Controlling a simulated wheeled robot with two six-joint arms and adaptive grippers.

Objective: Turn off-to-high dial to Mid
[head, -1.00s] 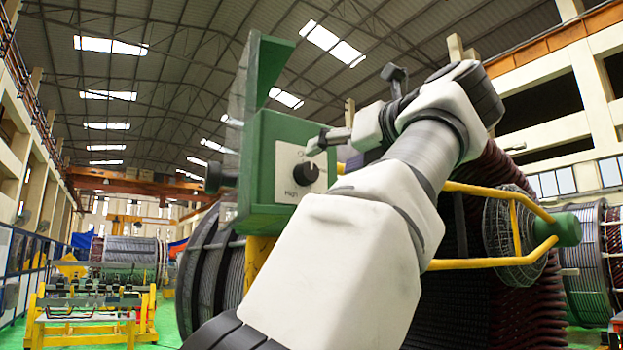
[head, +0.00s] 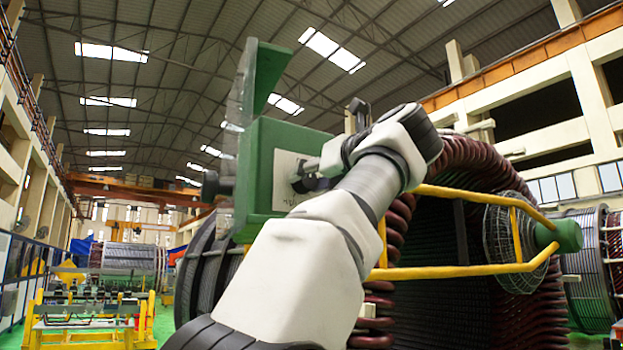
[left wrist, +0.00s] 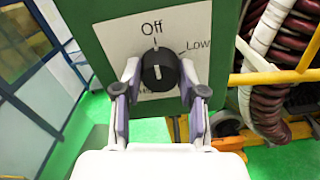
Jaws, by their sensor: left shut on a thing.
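The black dial (left wrist: 160,70) is on a white label plate (left wrist: 190,30) on the front of a green box (left wrist: 100,30). "Off" shows above the dial and "Low" to its right; lettering below it is mostly hidden. My left gripper (left wrist: 158,80) has one finger on each side of the dial and is shut on it. In the head view the gripper (head: 305,176) reaches the green box (head: 262,160) from the right, and my arm hides much of the plate. I cannot tell for sure where the dial points. My right gripper is in neither view.
A clear panel (head: 243,110) stands on the box's left side. A yellow tubular frame (head: 470,270) and a large coil of dark red windings (head: 480,165) stand to the right. Green floor (left wrist: 150,135) shows below the box.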

